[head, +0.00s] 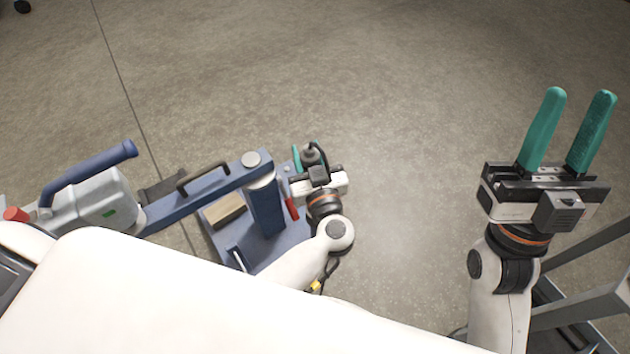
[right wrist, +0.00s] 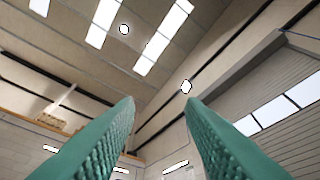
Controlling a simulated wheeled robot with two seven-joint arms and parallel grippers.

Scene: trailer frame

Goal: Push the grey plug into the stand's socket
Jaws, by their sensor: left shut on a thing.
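My left gripper (head: 308,158) reaches down at the blue stand's right side, with its teal fingers partly hidden by its own body. It is shut on a small dark grey piece that appears to be the grey plug (head: 311,153), with a black cable looping beside it. The blue stand (head: 264,208) has a thick upright post and a flat base. I cannot make out its socket, nor whether the plug touches it. My right gripper (head: 579,95) is open and empty, far to the right; its spread teal fingers also show in the right wrist view (right wrist: 159,102).
A blue beam with a black handle (head: 203,173) runs left from the post to a grey housing (head: 97,208) with a blue handle. A tan block (head: 225,209) and a red piece (head: 292,208) are by the post. Open concrete floor lies beyond and between my arms.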

